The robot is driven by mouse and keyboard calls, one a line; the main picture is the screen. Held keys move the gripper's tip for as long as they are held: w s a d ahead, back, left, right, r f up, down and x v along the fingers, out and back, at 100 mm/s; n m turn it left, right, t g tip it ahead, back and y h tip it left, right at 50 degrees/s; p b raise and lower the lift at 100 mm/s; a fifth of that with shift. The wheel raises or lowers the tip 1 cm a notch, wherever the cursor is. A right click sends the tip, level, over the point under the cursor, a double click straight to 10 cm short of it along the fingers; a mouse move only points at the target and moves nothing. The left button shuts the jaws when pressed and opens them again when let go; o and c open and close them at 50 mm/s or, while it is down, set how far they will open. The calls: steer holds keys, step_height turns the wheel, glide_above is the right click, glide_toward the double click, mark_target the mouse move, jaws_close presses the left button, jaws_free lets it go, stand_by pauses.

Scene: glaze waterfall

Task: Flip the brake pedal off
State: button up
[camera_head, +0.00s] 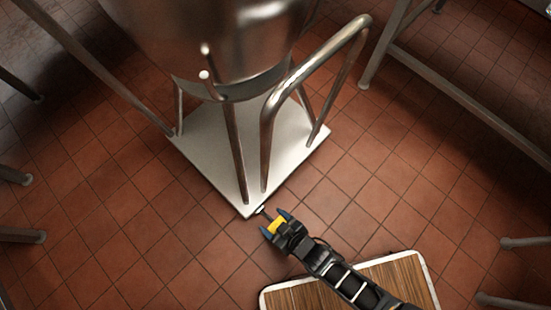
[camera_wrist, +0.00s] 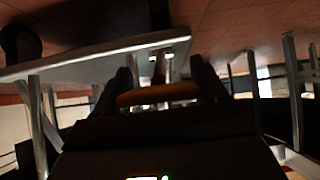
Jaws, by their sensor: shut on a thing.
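The brake pedal (camera_head: 261,210) is a small light and dark piece at the front corner of the pale square base plate (camera_head: 207,163) under a large metal vessel. My gripper (camera_head: 271,222), with blue-tipped fingers and a yellow part, reaches that corner from the lower right. In the wrist view the pedal (camera_wrist: 161,62) shows as a narrow pale metal piece by the edge of the plate (camera_wrist: 90,59), between the two dark fingers of my gripper (camera_wrist: 163,80). The gripper is shut on the pedal. The exact contact is dark and small, so the pedal's tilt cannot be told.
The steel vessel (camera_head: 215,40) stands above the plate on metal legs. A bent tube handle (camera_head: 300,75) rises from the plate's right side. Metal table legs (camera_head: 385,45) stand around the edges. Red floor tiles (camera_head: 360,190) are clear to the right.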

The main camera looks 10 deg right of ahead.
steer(key=shift+w+a+r, duration=0.25)
steer(key=shift+w+r, duration=0.2)
steer(key=o, duration=1.2)
steer(key=shift+c, duration=0.2)
steer(key=shift+o, duration=1.4)
steer(key=shift+s+f, duration=0.1)
steer(key=shift+s, duration=0.05)
steer(key=p+v, duration=0.3)
steer(key=v, duration=0.5)
steer(key=shift+p, duration=0.4)
steer(key=shift+d+f, duration=0.1)
